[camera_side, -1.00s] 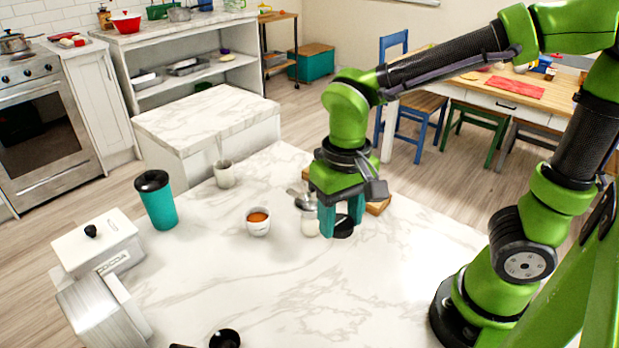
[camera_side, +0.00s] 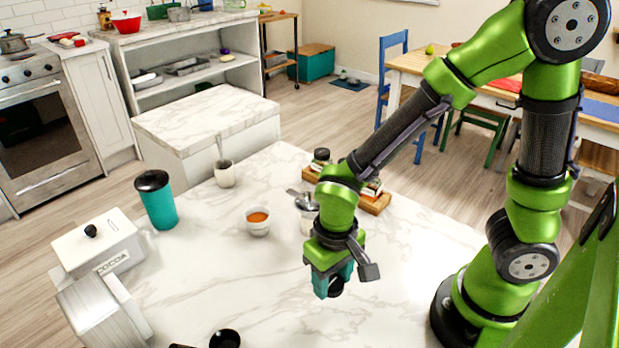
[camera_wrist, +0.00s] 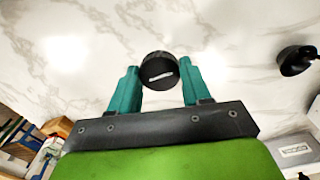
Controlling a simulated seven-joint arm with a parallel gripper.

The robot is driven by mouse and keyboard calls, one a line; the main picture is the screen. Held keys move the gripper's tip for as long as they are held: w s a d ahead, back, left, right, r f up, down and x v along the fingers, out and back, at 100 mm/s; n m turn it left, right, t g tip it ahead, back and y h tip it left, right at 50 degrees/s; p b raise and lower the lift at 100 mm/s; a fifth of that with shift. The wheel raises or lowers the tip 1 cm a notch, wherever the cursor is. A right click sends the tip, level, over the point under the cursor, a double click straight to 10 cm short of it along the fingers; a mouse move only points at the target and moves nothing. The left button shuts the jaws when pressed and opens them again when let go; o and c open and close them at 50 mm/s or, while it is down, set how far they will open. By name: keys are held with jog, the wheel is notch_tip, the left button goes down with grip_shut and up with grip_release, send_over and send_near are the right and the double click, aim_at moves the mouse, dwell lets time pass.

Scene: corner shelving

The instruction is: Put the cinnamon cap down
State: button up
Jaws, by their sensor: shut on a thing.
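The cinnamon cap (camera_wrist: 160,72), a round black cap with a pale mark on top, sits between the teal fingertips of my gripper (camera_wrist: 160,78) in the wrist view. My gripper is shut on it. In the side view my gripper (camera_side: 333,284) is low over the open front part of the white marble counter (camera_side: 270,310), pointing down. The cap (camera_side: 337,287) shows there as a dark patch between the fingers. I cannot tell whether the cap touches the counter.
Behind my gripper stand a white pot with a metal spoon or lid (camera_side: 307,222) and a wooden board (camera_side: 375,205) with jars. A black cup-like item (camera_side: 225,339) is at front. Counter around the gripper is clear.

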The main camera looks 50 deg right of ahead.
send_over(260, 291)
jog(key=shift+s+d+f, duration=0.1)
jog(key=shift+s+f, duration=0.15)
jog(key=shift+f, duration=0.4)
jog(key=f, duration=0.3)
jog(key=shift+w, duration=0.25)
jog(key=shift+f, duration=0.25)
jog(key=shift+f, duration=0.25)
